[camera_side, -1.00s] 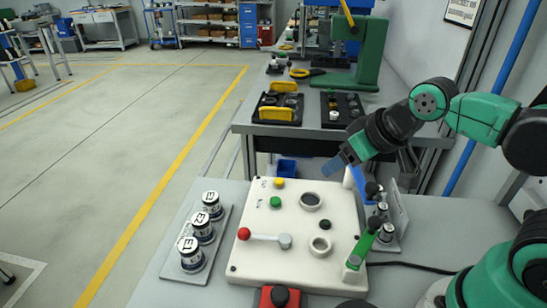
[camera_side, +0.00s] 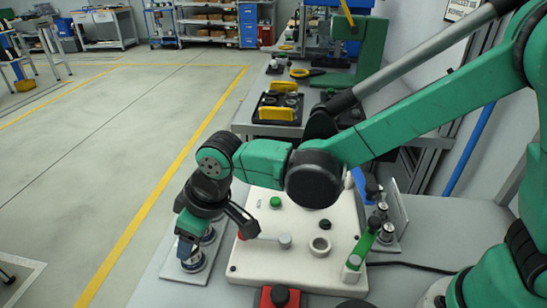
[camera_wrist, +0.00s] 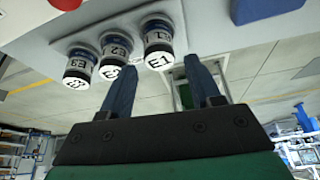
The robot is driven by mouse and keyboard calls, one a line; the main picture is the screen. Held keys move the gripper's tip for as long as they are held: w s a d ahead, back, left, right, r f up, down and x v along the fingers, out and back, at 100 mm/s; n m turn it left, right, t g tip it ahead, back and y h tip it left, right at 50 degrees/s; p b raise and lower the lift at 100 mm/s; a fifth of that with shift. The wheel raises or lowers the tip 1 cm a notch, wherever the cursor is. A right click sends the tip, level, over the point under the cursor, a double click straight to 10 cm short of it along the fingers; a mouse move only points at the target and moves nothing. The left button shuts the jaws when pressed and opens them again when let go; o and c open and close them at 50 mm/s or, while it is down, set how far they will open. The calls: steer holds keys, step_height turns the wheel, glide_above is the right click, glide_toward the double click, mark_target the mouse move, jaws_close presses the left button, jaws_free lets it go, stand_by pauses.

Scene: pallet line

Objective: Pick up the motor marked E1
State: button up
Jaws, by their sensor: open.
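The motor marked E1 (camera_wrist: 158,36) is a dark blue and silver cylinder with a white labelled top. In the wrist view it appears between my open fingers, with its label facing me. My gripper (camera_wrist: 161,68) is open and empty. In the side view my gripper (camera_side: 187,243) is above the near end of the motor tray, hiding E1's label; the lower part of the nearest motor (camera_side: 193,263) shows beneath it. The motors marked E2 (camera_wrist: 114,50) and E3 (camera_wrist: 79,66) stand beside E1 in a row. I cannot tell the exact height gap.
The grey tray (camera_side: 175,272) holds the motors. A red block (camera_side: 279,298) sits in front. Open floor lies left of the table.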

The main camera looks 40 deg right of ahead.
steer(key=shift+x, duration=2.3)
jaws_close()
steer(key=shift+r, duration=0.1)
